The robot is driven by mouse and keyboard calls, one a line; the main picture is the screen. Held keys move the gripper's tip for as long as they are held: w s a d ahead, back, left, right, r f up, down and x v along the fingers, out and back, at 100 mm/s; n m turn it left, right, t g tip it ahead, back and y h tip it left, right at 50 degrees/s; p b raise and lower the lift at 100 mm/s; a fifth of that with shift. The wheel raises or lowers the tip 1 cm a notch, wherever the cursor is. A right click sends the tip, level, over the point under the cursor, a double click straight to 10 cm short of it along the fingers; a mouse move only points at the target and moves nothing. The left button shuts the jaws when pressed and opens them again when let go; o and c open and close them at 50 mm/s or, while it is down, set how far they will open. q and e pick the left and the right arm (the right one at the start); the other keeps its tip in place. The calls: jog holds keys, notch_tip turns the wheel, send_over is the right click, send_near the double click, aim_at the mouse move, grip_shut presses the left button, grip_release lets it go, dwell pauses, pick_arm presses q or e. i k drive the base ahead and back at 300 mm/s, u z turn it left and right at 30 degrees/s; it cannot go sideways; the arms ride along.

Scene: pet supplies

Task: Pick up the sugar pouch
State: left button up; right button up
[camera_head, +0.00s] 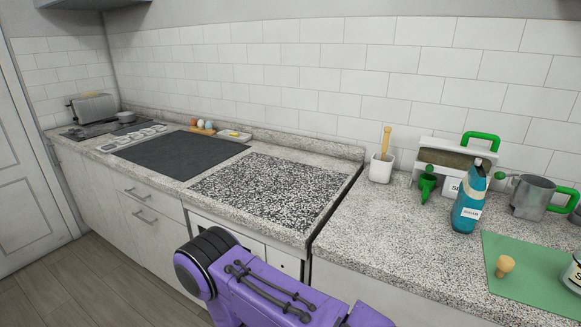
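A blue bottle-like container (469,205) stands upright on the right counter, with a dark top and a small white label whose print is hard to read. Just behind it, a white item (452,187) shows part of a label that seems to begin with "S"; the blue container hides the rest. I cannot tell for sure which is the sugar pouch. A purple arm link of mine crosses the bottom middle, well left of these things and apart from them. Neither gripper's fingers are in view.
A green mat (525,292) holds a wooden knob-like item (504,266) and a jar (573,276). Bare counter (375,235) lies left of the mat.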

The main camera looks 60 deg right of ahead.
aim_at(467, 208)
jog(key=z, duration=2.3)
